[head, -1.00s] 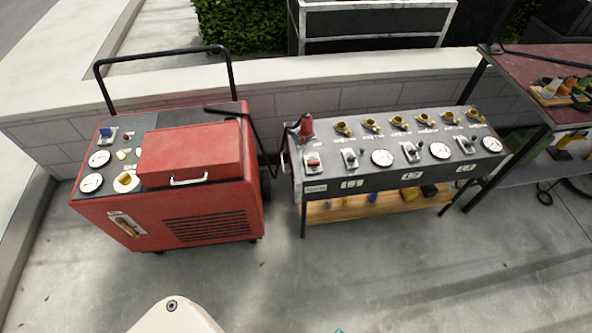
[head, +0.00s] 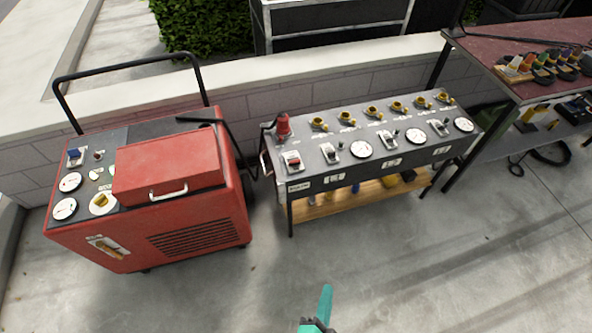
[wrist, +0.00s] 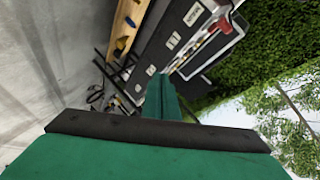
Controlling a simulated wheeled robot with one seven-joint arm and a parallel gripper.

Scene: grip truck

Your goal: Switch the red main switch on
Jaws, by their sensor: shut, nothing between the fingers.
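The red main switch (head: 292,160) sits on a pale plate at the left end of the grey panel box (head: 385,163). A red plug (head: 283,125) stands just behind it. My gripper (head: 326,292) is at the bottom of the head view, in front of and well apart from the panel. Its teal fingers are together and empty. In the wrist view the shut fingers (wrist: 162,98) point toward the panel box (wrist: 165,45), which appears tilted. A red part (wrist: 226,22) shows at its upper end; I cannot tell whether it is the switch or the plug.
A red wheeled machine (head: 165,205) with a black handle stands left of the panel. A table with a dark red top (head: 480,55) holds colored plugs at the right. A low block wall (head: 240,100) runs behind. The concrete floor in front is clear.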

